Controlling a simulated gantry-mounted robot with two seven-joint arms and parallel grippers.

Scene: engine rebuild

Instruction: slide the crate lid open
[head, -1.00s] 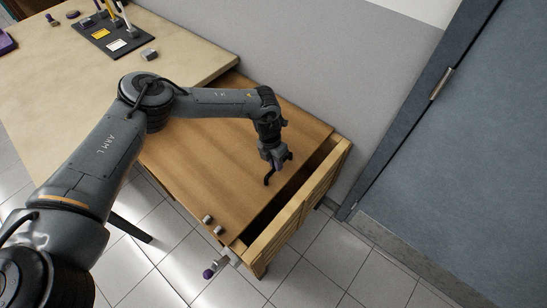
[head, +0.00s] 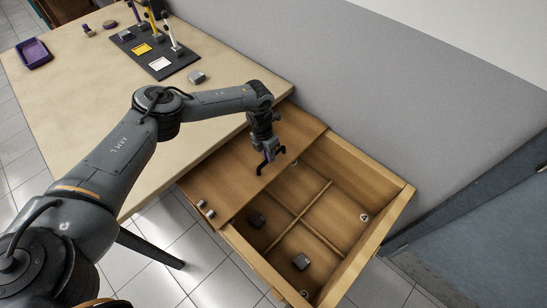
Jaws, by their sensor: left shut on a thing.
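The wooden crate (head: 385,222) stands at the right end of the table. Its flat wooden lid (head: 225,178) is slid toward the table and covers the crate's left part. The right part of the crate is open and shows compartments split by crossing wooden dividers (head: 302,213). My left gripper (head: 266,164) points down at the lid near its right edge and is shut on a black lid handle (head: 261,169), mostly hidden by the fingers. My right gripper is not in view.
Dark blocks (head: 301,262) and small round light parts lie in the compartments. Small metal pieces (head: 205,208) sit at the lid's front edge. The table (head: 85,100) carries a black mat (head: 150,52) with tools, a purple tray (head: 33,53) and a grey block (head: 197,77). A grey wall is behind.

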